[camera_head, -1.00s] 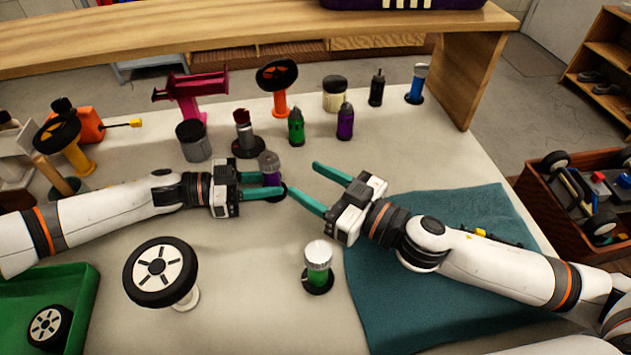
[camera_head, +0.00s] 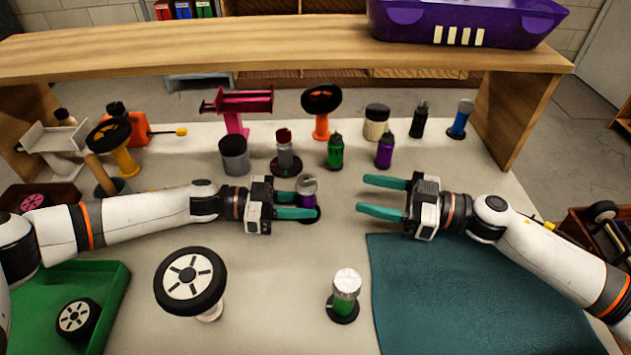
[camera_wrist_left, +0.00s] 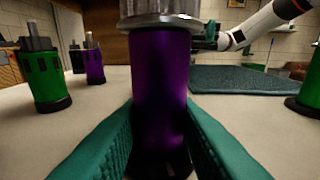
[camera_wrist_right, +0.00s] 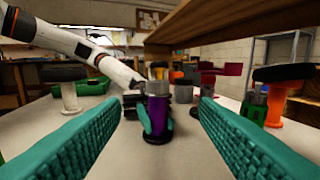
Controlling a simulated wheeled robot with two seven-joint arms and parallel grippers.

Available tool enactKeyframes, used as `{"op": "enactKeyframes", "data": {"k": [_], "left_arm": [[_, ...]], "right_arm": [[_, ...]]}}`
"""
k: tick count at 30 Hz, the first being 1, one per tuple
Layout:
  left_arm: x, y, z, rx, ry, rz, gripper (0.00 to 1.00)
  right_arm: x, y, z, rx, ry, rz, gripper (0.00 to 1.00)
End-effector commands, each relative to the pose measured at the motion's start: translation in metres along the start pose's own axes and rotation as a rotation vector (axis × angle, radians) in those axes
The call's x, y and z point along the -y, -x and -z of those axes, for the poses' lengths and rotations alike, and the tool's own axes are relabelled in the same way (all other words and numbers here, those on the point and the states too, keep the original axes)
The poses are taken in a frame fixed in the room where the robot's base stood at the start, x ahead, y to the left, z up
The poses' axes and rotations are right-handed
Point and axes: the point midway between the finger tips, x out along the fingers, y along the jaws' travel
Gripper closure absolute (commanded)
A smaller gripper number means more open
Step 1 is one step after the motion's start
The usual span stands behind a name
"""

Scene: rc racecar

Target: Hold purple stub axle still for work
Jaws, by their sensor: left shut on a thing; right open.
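The purple stub axle (camera_head: 308,196) is a short upright purple cylinder with a silver top on a dark round base, in the middle of the table. My left gripper (camera_head: 295,206) is shut on it from the left. In the left wrist view the purple body (camera_wrist_left: 160,85) stands between the teal fingers. My right gripper (camera_head: 382,197) is open and empty to the right of the axle, apart from it, with its fingers pointing toward it. In the right wrist view the axle (camera_wrist_right: 158,105) shows between the spread fingers, with my left gripper beside it.
A green cylinder with a silver top (camera_head: 346,294) stands in front. A wheel on a stand (camera_head: 190,281) is at front left, beside a green tray (camera_head: 120,290). A teal mat (camera_head: 470,290) lies at right. Several bottles and stands, including a purple bottle (camera_head: 385,152), line the back.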

Motion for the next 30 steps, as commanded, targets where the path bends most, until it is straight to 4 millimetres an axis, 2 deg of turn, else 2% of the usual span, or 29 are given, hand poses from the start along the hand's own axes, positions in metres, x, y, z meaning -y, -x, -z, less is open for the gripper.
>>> {"op": "enactKeyframes", "data": {"k": [3,7,21,25,30], "left_arm": [[0.000,0.000,0.000,0.000,0.000,0.000,0.93],[0.000,0.000,0.000,0.000,0.000,0.000,0.93],[0.000,0.000,0.000,0.000,0.000,0.000,0.93],[0.000,0.000,0.000,0.000,0.000,0.000,0.93],[0.000,0.000,0.000,0.000,0.000,0.000,0.93]], "right_arm": [[0.004,0.007,-0.001,-0.008,-0.005,-0.038,0.45],[0.003,-0.001,-0.001,-0.008,-0.008,-0.054,0.45],[-0.002,-0.088,-0.001,-0.008,-0.006,-0.053,0.45],[-0.002,-0.103,0.000,-0.008,-0.007,-0.051,0.45],[-0.003,-0.111,0.000,-0.010,-0.009,-0.051,0.45]]}}
